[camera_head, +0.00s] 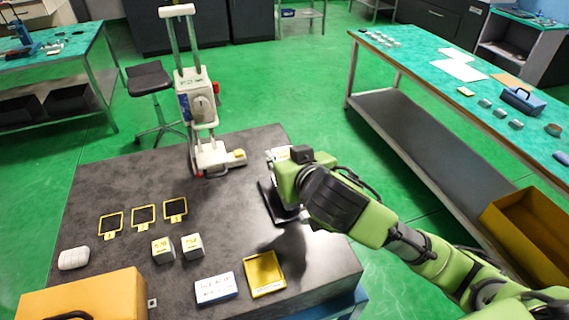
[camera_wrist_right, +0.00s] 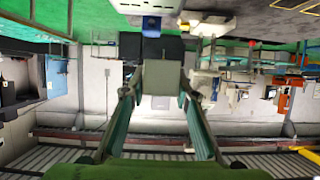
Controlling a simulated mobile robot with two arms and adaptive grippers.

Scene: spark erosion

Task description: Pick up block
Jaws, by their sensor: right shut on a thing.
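My right gripper (camera_wrist_right: 156,92) is shut on a grey block (camera_wrist_right: 163,76), which sits between its two fingertips in the wrist view. In the head view my right arm comes in from the right, and its hand (camera_head: 290,178) is above the right part of the dark table. The held block cannot be made out there. Two pale blocks with yellow markings, one on the left (camera_head: 163,250) and one on the right (camera_head: 192,246), stand on the table. Three yellow-framed dark squares (camera_head: 144,216) lie behind them. My left gripper is not in view.
The dark table (camera_head: 110,190) also bears a yellow tray (camera_head: 264,274), a blue-and-white box (camera_head: 215,289), a white rounded object (camera_head: 74,258), an orange case (camera_head: 85,297) and a tall grey stand device (camera_head: 201,105). A green-topped bench (camera_head: 430,62) runs along the right.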

